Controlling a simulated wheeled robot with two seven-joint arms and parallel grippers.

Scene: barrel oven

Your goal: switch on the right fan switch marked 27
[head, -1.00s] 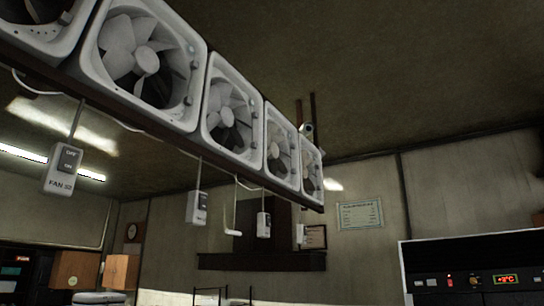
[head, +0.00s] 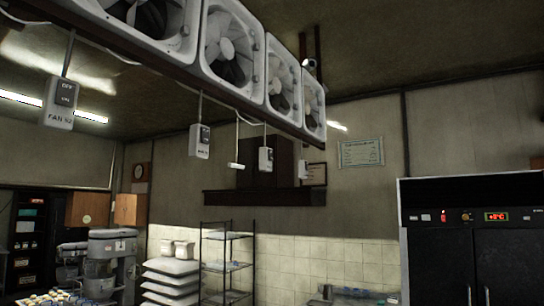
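A row of white box fans (head: 228,47) hangs from a dark beam near the ceiling. A second switch box (head: 199,141) hangs in the middle and a third (head: 265,159) farther back. A small white piece (head: 302,169) hangs at the far end. Their markings are too small to read, so I cannot tell which is 27. Neither gripper shows.
A black fridge (head: 440,250) with a red display stands at the right. A wire rack (head: 228,255) and stacked white sacks (head: 171,280) stand against the tiled wall. The air around the switches looks clear.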

